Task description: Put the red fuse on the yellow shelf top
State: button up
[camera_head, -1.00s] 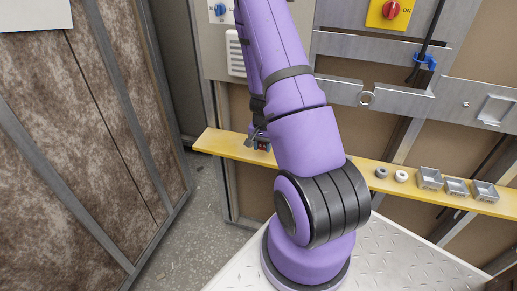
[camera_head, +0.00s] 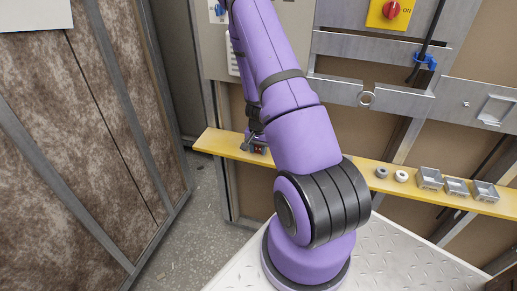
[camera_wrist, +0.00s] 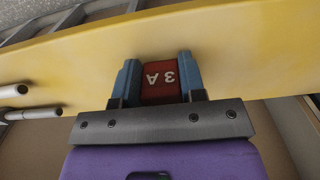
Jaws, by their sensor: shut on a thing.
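In the head view my gripper (camera_head: 256,146) is at the left part of the yellow shelf top (camera_head: 217,143), with the fuse mostly hidden by the gripper. I cannot tell whether the fuse touches the shelf.
A grey metal frame (camera_head: 375,92) is behind the shelf. The shelf's left end is clear.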

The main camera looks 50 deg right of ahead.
jog(key=o, duration=0.9)
notch_tip(320, 180, up, 12)
jog(key=a+r+n+t+y, duration=0.1)
jog(key=a+r+n, duration=0.2)
jog(key=a+r, duration=0.7)
jog(key=a+r+n+t+y, duration=0.1)
jog(key=a+r+n+t, duration=0.15)
jog(key=a+r, duration=0.8)
jog(key=s+a+r+n+t+h, duration=0.1)
jog(key=s+a+r+n, duration=0.3)
jog(key=s+r, duration=0.3)
jog(key=s+a+r+n+h, duration=0.1)
jog(key=s+a+r+n, duration=0.3)
jog(key=s+r, duration=0.3)
jog(key=shift+s+a+r+t, duration=0.3)
jog(key=shift+s+a, duration=0.35)
jog(key=shift+s, duration=1.5)
